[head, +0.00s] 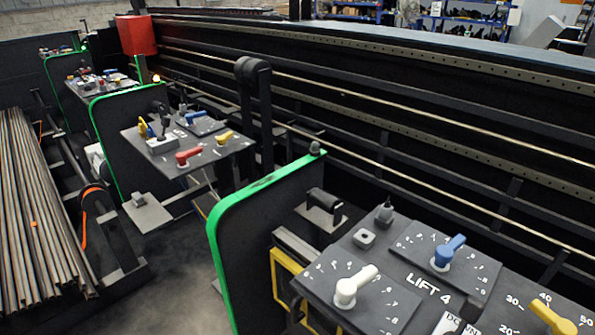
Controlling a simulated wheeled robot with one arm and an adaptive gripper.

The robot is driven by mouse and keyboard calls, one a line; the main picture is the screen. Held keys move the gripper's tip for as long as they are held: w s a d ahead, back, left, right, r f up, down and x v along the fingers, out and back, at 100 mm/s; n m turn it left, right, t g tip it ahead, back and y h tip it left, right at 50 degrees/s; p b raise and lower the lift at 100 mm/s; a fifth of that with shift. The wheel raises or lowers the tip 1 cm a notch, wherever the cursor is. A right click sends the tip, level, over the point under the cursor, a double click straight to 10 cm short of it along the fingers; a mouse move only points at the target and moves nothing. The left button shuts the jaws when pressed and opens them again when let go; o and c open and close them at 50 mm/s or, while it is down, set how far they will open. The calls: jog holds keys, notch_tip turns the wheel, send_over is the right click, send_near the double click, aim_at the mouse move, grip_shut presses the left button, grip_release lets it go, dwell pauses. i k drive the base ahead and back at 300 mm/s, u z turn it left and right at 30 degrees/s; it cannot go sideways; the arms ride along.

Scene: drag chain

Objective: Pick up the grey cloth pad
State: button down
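I cannot make out a grey cloth pad for certain in the head view. My gripper is not in view.
The near panel (420,270), marked LIFT 4, carries white (354,287), blue (448,250) and yellow (553,316) knobs. Green-edged black plates (262,225) stand between panels. A long black railed machine (400,110) runs behind. Metal bars (38,205) lie at left. Grey floor (180,275) shows between.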

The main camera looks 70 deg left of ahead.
aim_at(138, 200)
jog(key=u, duration=3.5)
